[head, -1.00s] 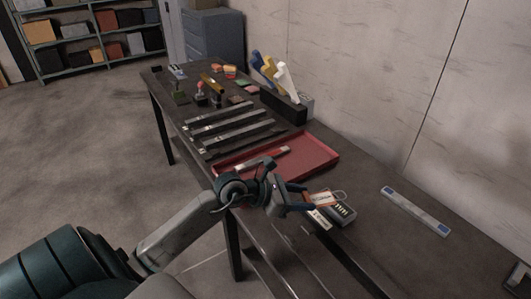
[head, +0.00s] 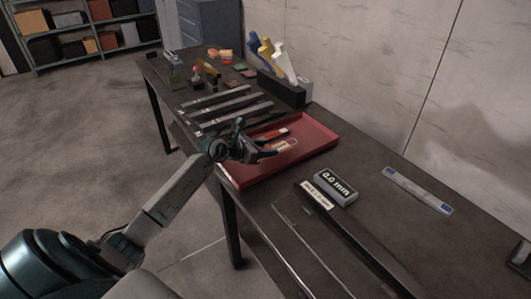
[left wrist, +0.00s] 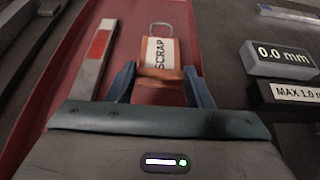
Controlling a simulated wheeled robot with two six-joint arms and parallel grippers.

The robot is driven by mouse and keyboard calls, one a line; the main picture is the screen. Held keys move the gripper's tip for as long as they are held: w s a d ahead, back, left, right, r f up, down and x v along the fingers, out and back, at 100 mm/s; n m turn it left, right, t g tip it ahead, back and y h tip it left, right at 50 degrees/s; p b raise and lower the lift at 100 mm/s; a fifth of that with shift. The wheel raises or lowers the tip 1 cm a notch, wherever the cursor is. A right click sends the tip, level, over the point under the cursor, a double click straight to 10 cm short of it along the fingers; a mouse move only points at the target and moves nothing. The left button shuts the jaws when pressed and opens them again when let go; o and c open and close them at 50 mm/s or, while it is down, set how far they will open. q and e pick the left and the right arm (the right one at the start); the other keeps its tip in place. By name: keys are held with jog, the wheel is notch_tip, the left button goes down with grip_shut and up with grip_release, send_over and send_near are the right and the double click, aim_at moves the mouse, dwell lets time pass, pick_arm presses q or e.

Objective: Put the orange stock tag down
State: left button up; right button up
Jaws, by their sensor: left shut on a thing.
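The orange stock tag (left wrist: 160,52) has a white label reading SCRAP and a wire loop at its far end. My left gripper (left wrist: 160,78) is shut on the tag's near end. In the head view the gripper (head: 275,153) and the tag (head: 287,145) are over the red tray (head: 322,140). Whether the tag touches the tray floor is not clear. A grey bar with a red patch (left wrist: 99,45) lies in the tray, left of the tag in the wrist view. My right gripper is not in view.
A grey display box reading 0.0 mm (head: 335,187) stands right of the tray by a dark rail with a MAX label (head: 317,194). A blue-ended strip (head: 417,190) lies near the wall. Several grey bars (head: 228,109) and a holder (head: 283,87) stand beyond the tray.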

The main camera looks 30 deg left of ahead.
aim_at(265, 159)
pick_arm(q)
jog(key=shift+w+a+f, duration=0.1)
jog(key=shift+w+a, duration=0.3)
jog(key=shift+w, duration=0.2)
notch_tip(265, 159, down, 3)
jog(key=shift+p, duration=0.4)
jog(key=shift+f, duration=0.2)
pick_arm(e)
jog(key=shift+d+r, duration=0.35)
pick_arm(q)
jog(key=o, duration=0.9)
jog(key=shift+f, duration=0.1)
jog(key=shift+o, duration=0.2)
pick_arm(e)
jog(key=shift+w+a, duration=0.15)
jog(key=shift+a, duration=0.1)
